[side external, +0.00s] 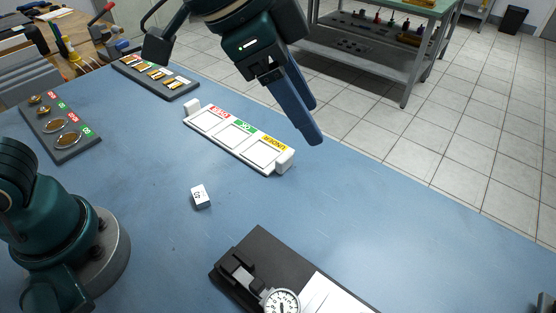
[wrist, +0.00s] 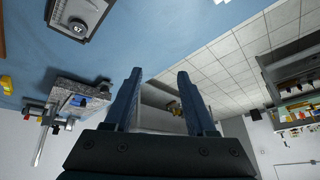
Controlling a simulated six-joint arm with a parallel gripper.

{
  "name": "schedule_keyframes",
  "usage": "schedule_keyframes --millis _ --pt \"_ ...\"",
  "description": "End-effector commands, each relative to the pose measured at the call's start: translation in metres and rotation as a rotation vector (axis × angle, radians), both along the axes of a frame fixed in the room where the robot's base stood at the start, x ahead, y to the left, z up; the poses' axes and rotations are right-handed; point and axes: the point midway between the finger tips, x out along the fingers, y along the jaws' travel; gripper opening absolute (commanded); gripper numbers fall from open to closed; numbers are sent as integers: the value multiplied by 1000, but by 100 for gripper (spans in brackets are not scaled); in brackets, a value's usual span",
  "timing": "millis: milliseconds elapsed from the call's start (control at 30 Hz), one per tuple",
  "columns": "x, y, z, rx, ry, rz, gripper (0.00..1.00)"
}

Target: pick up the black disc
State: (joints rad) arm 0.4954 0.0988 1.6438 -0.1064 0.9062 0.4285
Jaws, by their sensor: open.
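My gripper (side external: 312,124) is in the air above the blue table, near the right end of the labelled white tray. Its two blue fingers stand apart with nothing between them, as the wrist view (wrist: 160,75) also shows. A small round dark thing marked 67 (wrist: 78,26) sits on a pale, dark-edged plate at the top left of the wrist view, away from the fingers. I cannot tell if it is the black disc. I make out no black disc in the side view.
The white tray (side external: 268,167) has red, green and yellow labels and white, empty-looking compartments. A small white marked block (side external: 200,197) lies on the blue table (side external: 150,150). A dial gauge (side external: 281,300) stands on a dark base in front. Dark sample boards (side external: 70,153) lie left.

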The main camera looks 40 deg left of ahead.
Motion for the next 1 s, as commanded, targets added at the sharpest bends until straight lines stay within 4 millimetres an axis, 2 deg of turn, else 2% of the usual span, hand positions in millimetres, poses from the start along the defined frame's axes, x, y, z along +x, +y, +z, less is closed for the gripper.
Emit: schedule_keyframes --millis 33,200,300,400,500,600,1000 --pt "-1 -24 -12 14 19 -72 56" --pt "-19 -93 -53 54 73 -278 56" --pt "-39 -124 -81 82 109 -371 56" --pt "-60 -143 -106 112 145 -437 56" --pt "-79 -150 -126 144 179 -482 56" --pt "-89 -154 -135 160 193 -507 56" --pt "-87 -165 -176 158 192 -509 56"
